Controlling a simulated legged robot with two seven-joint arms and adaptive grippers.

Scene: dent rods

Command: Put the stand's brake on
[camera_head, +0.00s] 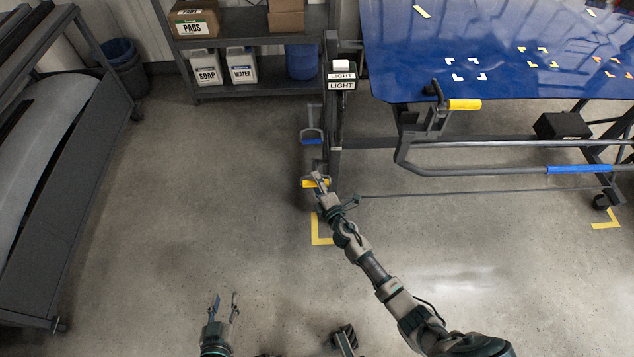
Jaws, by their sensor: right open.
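The stand (333,110) holds a big blue panel (480,35) at the upper right. Low at the stand's left leg is a yellow pedal-like part (309,184), and a blue-barred loop (311,140) sits just beyond it. I cannot tell for sure which of these is the brake. My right gripper (319,178) is open, reaching down at the yellow part and covering some of it; I cannot tell whether they touch. My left gripper (224,304) is open and empty over bare floor at the bottom left.
A yellow-gripped lever (463,104) and a bar with a blue sleeve (580,169) are on the stand's near side. A shelf (255,92) with jugs and boxes stands behind. A dark rack (75,170) fills the left. The middle floor is clear.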

